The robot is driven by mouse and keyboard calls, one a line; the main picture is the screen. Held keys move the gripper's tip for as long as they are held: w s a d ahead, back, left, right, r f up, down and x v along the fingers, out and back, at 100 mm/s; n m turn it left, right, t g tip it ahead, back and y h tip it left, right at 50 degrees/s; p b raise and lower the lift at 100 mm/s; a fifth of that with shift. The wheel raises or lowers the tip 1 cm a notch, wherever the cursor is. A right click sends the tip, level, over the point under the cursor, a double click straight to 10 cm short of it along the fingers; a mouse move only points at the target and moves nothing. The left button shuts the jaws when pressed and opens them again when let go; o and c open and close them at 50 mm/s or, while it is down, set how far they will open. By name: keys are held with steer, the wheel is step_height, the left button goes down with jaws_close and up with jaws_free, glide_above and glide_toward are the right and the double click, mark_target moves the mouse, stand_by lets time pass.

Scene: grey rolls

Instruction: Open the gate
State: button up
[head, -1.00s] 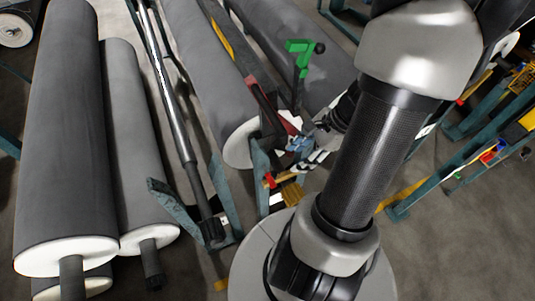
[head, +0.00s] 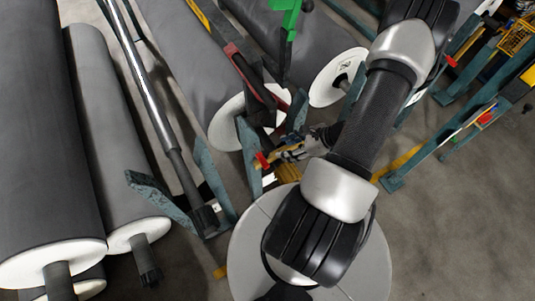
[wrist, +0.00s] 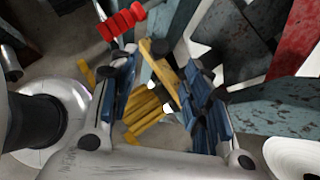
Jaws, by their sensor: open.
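My gripper (wrist: 164,84) is open in the wrist view, with a blue-padded finger on each side. A yellow bar (wrist: 162,68) with a dark round knob lies in the gap between the fingers, and I cannot tell whether they touch it. A red ribbed handle (wrist: 122,22) is just beyond the left finger. In the head view my gripper (head: 298,150) is beside the yellow bar (head: 270,159) and the red handle (head: 262,161), at the blue-green frame. I cannot tell which part is the gate itself. My arm hides part of this area.
Blue-green uprights (head: 249,155) stand close around my gripper. A red beam (head: 246,72) and a green bracket (head: 287,12) are behind it. Large grey rolls (head: 190,70) fill the left and back. Open floor (head: 460,220) shows at the right.

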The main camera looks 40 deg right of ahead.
mark_target(265, 153)
steer(key=b+x, duration=0.2)
steer(key=x, duration=0.8)
steer(key=shift+w+f+b, duration=0.1)
steer(key=shift+b, duration=0.25)
jaws_close()
